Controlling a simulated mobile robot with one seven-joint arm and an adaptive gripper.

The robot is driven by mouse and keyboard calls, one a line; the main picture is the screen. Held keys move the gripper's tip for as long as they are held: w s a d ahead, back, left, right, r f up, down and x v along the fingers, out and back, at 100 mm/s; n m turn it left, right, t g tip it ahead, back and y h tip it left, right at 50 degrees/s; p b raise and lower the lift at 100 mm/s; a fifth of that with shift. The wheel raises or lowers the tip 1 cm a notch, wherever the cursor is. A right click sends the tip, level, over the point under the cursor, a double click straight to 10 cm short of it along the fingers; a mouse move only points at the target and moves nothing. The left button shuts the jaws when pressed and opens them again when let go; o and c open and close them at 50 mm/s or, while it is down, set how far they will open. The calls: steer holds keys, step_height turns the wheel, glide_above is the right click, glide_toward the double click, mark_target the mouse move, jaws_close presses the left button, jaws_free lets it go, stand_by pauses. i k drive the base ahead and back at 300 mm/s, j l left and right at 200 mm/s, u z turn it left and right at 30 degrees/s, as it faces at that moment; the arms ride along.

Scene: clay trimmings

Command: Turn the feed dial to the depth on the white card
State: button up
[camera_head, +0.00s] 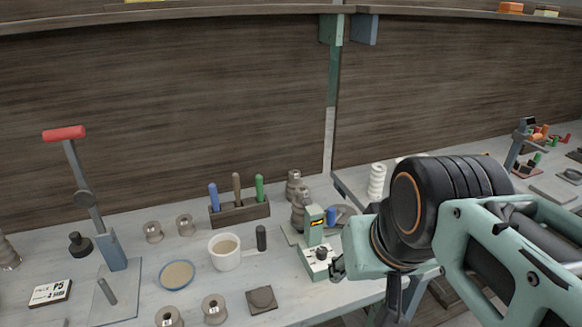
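The white card (49,292) lies at the bench's front left; "P5" shows on it, and the smaller print is too small to read. A small pale-green machine (315,238) with a yellow-marked dark window stands right of the bench's middle. A dark round knob (321,252), which looks like the feed dial, sits on its low front part; its setting is too small to read. My gripper (338,267) is just right of the machine's front, mostly hidden behind my own wrist. I cannot tell whether it touches the machine or how its fingers stand.
A lever press with a red handle (64,133) stands at left. A white mug (225,252), a blue-rimmed dish (177,274), several spools and a wooden tool rack (239,212) crowd the bench (135,255). A dark cylinder (261,238) stands left of the machine.

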mark_target(321, 252)
steer(key=k, duration=0.15)
steer(key=u, duration=1.85)
steer(key=l+z, duration=0.3)
steer(key=l, duration=0.75)
steer(key=i, duration=0.05)
